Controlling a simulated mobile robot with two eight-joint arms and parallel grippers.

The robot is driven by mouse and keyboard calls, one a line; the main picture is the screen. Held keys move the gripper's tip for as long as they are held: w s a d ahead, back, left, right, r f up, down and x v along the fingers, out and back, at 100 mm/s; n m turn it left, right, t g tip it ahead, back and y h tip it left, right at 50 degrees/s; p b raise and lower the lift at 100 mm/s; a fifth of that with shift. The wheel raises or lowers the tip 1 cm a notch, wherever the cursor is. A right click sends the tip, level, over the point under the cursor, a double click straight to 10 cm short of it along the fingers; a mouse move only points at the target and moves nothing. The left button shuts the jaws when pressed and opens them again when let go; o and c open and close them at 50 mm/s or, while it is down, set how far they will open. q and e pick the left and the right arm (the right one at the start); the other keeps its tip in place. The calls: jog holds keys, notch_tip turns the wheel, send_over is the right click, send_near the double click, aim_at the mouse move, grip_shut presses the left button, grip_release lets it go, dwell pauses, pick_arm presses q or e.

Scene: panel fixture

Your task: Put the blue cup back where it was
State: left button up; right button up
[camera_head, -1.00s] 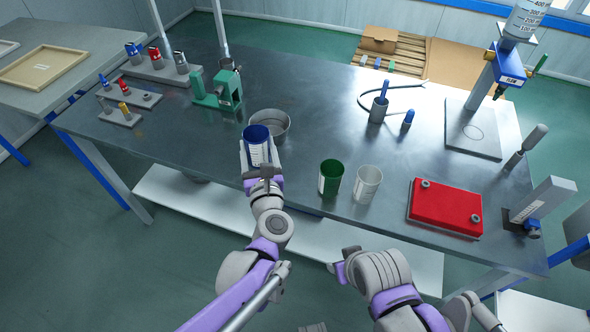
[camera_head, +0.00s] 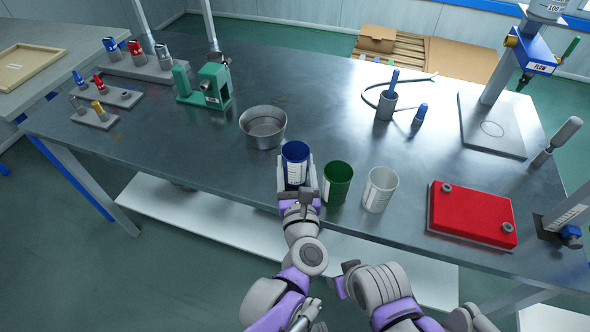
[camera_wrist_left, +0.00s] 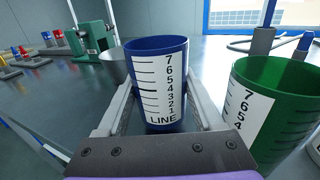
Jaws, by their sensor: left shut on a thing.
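The blue cup (camera_head: 295,152) is upright between the fingers of my left gripper (camera_head: 296,180), near the front edge of the bench. In the left wrist view the blue cup (camera_wrist_left: 155,85) shows its white scale label facing me, with a finger on each side. The gripper is shut on it. I cannot tell whether its base touches the bench. The green cup (camera_head: 337,185) stands just right of it, and the white cup (camera_head: 379,190) is further right.
A metal bowl (camera_head: 263,127) stands close behind the blue cup, to the left. A green fixture (camera_head: 207,88) is further back left. A red panel (camera_head: 471,214) lies to the right. The bench (camera_head: 320,110) is clear behind the cups.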

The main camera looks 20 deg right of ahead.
pick_arm(q)
jog(key=shift+f, duration=0.6)
jog(key=shift+f, duration=0.15)
jog(key=o, duration=1.5)
